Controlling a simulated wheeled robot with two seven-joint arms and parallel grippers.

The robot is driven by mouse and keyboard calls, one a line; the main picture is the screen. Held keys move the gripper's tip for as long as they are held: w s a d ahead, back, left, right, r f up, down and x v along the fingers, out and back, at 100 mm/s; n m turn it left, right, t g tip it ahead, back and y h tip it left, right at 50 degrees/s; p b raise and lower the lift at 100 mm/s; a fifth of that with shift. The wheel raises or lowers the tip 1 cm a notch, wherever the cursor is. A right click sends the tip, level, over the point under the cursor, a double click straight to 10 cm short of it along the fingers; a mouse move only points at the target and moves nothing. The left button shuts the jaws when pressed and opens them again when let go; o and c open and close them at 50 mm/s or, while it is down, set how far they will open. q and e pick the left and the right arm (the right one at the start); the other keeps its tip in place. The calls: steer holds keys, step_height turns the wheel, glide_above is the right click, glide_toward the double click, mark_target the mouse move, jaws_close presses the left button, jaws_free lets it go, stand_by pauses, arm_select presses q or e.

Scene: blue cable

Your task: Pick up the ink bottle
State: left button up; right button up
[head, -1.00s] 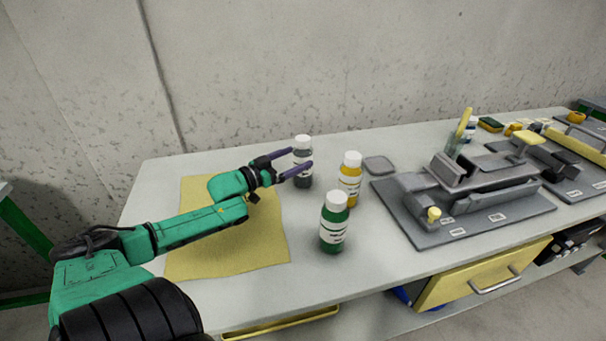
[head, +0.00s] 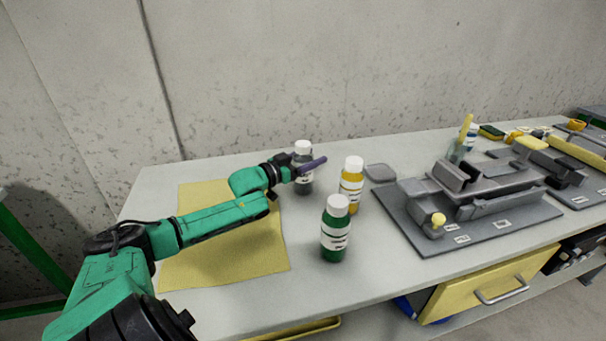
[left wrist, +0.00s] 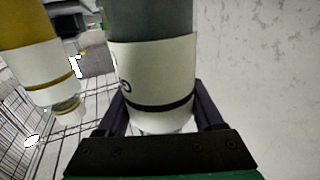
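A dark grey bottle with a white cap and white label (head: 304,188) stands upright on the table near the wall. My left gripper (head: 314,165) is level with its upper body, one purple finger crossing in front of it; the other finger is mostly hidden behind it. In the left wrist view the grey bottle (left wrist: 150,72) fills the space between the two fingers (left wrist: 162,112), which look open around it. A yellow bottle (head: 351,187) and a green bottle (head: 335,240) stand to its right and nearer. Labels are too small to read. My right gripper is out of view.
A yellow mat (head: 235,255) lies under my left arm. A flat grey piece (head: 380,173) lies behind the yellow bottle. A grey fixture on a dark base plate (head: 425,245) takes up the right side.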

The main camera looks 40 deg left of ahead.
arm_select(q)
steer(key=shift+r, duration=0.1)
jaws_close()
steer(key=shift+r, duration=0.1)
step_height(320, 180, up, 20)
steer(key=p, duration=0.4)
steer(key=shift+f, duration=0.2)
